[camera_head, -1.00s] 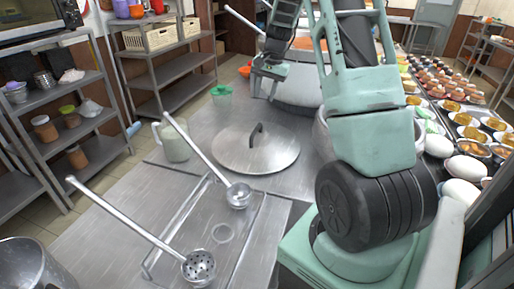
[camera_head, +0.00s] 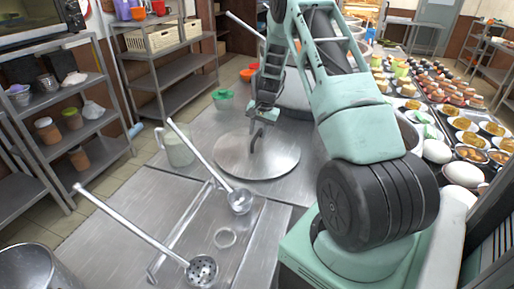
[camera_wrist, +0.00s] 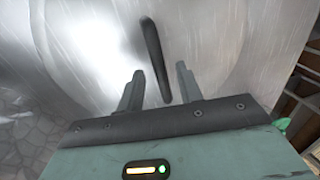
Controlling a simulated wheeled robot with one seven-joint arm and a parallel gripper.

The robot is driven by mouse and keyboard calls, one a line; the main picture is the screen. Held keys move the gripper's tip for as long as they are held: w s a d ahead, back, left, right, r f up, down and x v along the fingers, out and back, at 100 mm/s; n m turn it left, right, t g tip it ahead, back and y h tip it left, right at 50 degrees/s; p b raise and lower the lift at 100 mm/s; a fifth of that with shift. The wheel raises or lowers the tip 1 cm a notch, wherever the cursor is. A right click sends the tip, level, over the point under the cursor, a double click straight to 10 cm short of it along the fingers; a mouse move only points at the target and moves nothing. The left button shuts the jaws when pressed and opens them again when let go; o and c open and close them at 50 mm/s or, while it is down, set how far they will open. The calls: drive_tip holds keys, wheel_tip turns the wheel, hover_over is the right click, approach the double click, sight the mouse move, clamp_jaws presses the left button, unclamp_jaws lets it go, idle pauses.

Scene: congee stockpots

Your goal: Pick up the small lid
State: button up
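The round metal lid (camera_head: 232,162) lies flat on the steel counter, with a dark upright handle (camera_head: 254,141) at its middle. My gripper (camera_head: 262,116) is above the lid, pointing down close to the handle. In the wrist view my gripper (camera_wrist: 160,69) is open, with its two fingers apart. The lid's bright surface (camera_wrist: 220,40) fills most of the wrist view. No contact between fingers and handle shows clearly.
Two long-handled ladles, one plain (camera_head: 239,200) and one perforated (camera_head: 202,270), lie in front of the lid.

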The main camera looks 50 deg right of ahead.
sight(257, 134)
drive_tip(key=shift+w+f, duration=0.2)
drive_tip(key=shift+f, duration=0.5)
drive_tip(key=shift+w+f, duration=0.15)
drive_tip(key=shift+f, duration=0.5)
drive_tip(key=shift+f, duration=0.25)
clamp_jaws()
